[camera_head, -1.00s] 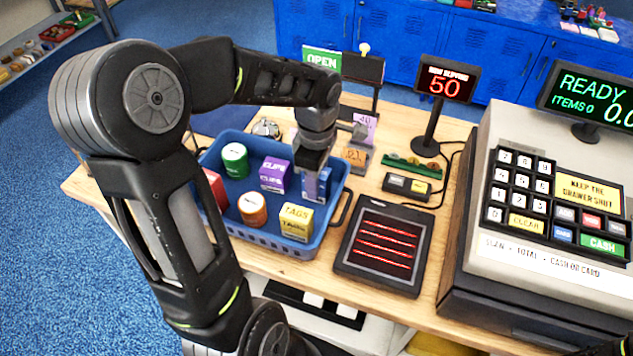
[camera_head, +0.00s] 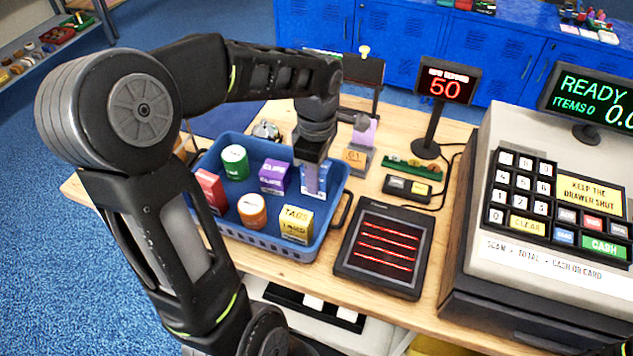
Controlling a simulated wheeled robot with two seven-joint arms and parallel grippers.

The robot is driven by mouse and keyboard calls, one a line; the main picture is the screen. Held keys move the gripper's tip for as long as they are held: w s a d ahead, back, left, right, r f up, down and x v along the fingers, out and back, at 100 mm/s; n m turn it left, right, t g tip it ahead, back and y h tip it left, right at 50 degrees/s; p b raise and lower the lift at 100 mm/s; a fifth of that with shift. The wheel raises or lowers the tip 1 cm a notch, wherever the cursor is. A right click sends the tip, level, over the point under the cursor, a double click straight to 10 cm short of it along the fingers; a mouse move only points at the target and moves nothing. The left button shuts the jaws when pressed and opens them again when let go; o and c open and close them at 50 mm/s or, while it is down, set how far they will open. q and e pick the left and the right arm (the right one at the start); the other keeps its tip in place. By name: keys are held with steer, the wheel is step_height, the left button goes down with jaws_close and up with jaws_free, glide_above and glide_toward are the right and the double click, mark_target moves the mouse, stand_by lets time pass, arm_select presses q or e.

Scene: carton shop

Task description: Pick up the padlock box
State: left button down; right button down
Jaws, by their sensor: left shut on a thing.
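My left gripper (camera_head: 312,168) points down into the back right of the blue basket (camera_head: 285,245) and is shut on a small blue box (camera_head: 314,190). The fingers cover part of this box, and its label cannot be read, so I cannot tell from print whether it is the padlock box. My right gripper is not in view.
A black scanner plate (camera_head: 384,247) with red lines lies right of the basket. The cash register (camera_head: 560,220) fills the right side. A display showing 50 (camera_head: 447,84) stands behind. The wooden counter (camera_head: 345,280) has little free room near the basket.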

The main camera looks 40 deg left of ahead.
arm_select(q)
step_height(320, 180, up, 8)
steer(key=shift+f+b, duration=0.2)
steer(key=shift+b, duration=0.25)
steer(key=shift+r, duration=0.1)
